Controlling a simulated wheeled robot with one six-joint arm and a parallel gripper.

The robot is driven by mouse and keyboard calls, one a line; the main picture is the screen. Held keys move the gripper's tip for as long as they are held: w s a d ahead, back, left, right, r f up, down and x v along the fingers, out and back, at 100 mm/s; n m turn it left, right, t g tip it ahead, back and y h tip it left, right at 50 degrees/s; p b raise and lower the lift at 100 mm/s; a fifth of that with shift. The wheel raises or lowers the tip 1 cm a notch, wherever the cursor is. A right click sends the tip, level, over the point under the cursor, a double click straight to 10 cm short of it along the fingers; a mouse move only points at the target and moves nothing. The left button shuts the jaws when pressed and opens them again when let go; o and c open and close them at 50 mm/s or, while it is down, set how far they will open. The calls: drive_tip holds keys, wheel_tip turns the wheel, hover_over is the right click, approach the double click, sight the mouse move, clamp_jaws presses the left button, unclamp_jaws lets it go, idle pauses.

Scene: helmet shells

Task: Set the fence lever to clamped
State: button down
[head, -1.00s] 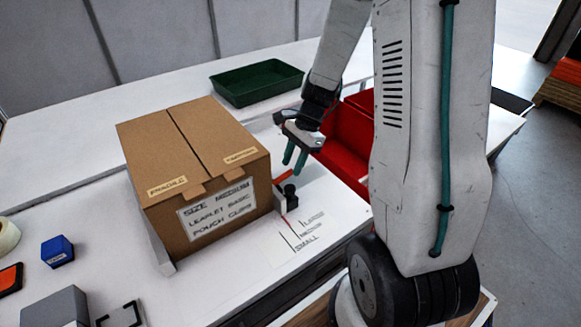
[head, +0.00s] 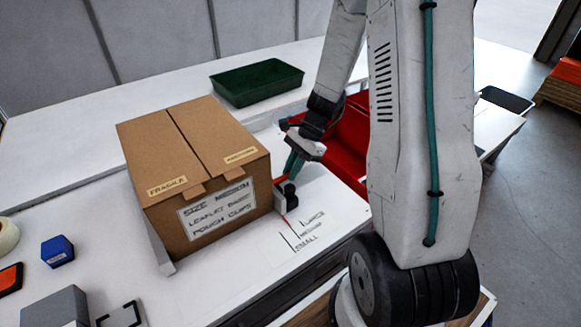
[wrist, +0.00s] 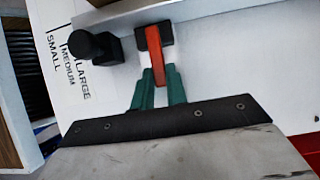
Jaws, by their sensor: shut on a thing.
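The fence (head: 280,203) is a small light bracket with a black knob (head: 290,190), standing at the right front corner of the cardboard box. Its red-orange lever (head: 281,181) shows only as a short piece beside my gripper (head: 291,168). In the wrist view the lever (wrist: 155,50) runs from a dark pivot down between the teal fingertips. There my gripper (wrist: 160,76) is shut on the lever, one finger on each side. The black knob (wrist: 93,45) is left of the lever.
The labelled cardboard box (head: 195,170) stands left of the fence. A printed size scale (head: 302,233) marks the table in front. A red bin (head: 350,140) is close behind my gripper, and a green tray (head: 257,83) lies at the back.

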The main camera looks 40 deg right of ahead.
drive_tip(key=shift+f+y, duration=0.25)
drive_tip(key=shift+y, duration=0.15)
drive_tip(key=c, duration=1.4)
unclamp_jaws()
drive_tip(key=v, duration=0.8)
drive_tip(key=shift+f, duration=0.1)
